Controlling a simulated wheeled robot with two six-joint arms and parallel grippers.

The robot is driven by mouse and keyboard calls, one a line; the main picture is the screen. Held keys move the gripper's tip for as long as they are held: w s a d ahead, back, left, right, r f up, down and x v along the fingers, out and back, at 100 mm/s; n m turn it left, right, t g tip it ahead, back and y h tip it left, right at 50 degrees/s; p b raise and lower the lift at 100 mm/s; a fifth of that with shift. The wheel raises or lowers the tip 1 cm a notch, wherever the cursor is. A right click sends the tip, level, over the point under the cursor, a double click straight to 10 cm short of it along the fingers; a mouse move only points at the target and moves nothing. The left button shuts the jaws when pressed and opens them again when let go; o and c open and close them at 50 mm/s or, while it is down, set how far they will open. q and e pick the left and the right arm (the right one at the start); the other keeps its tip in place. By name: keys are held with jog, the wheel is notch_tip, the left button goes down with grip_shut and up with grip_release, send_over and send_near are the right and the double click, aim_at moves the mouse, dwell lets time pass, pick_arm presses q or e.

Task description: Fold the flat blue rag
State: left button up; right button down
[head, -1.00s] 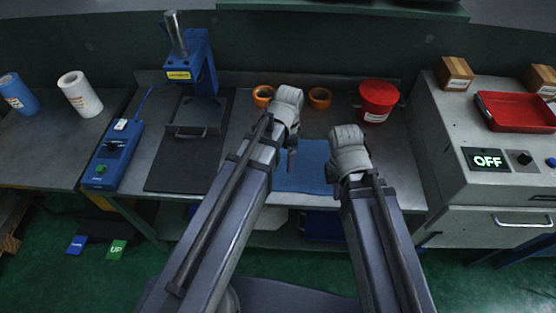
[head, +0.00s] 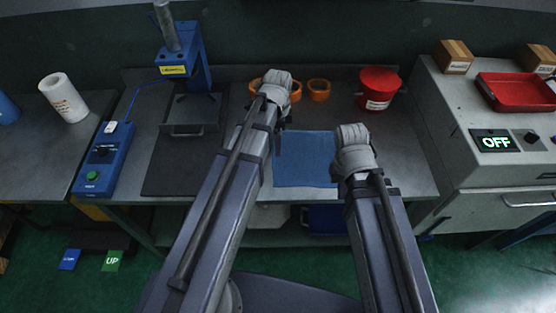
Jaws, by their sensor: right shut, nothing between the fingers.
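The blue rag (head: 305,160) lies flat and unfolded on the grey workbench (head: 236,165), near its front edge. My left gripper (head: 284,120) is over the bench by the rag's far left corner. Its fingers are mostly hidden behind its own wrist, so I cannot tell whether it is open or shut. My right gripper (head: 338,172) is at the rag's right edge, shut and empty. Its wrist and arm cover a little of that edge. I cannot tell whether it touches the cloth.
Two orange rings (head: 318,90) and a red tub (head: 378,90) stand behind the rag. A blue press (head: 188,60) and blue control box (head: 103,160) are to the left. A grey machine marked OFF (head: 495,140) stands at the right. Bench right of the rag is clear.

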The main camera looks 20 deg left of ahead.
aim_at(278, 158)
pick_arm(q)
notch_tip(278, 158, down, 8)
jog(key=b, duration=0.6)
jog(key=shift+r, duration=0.25)
jog(key=shift+c, duration=0.2)
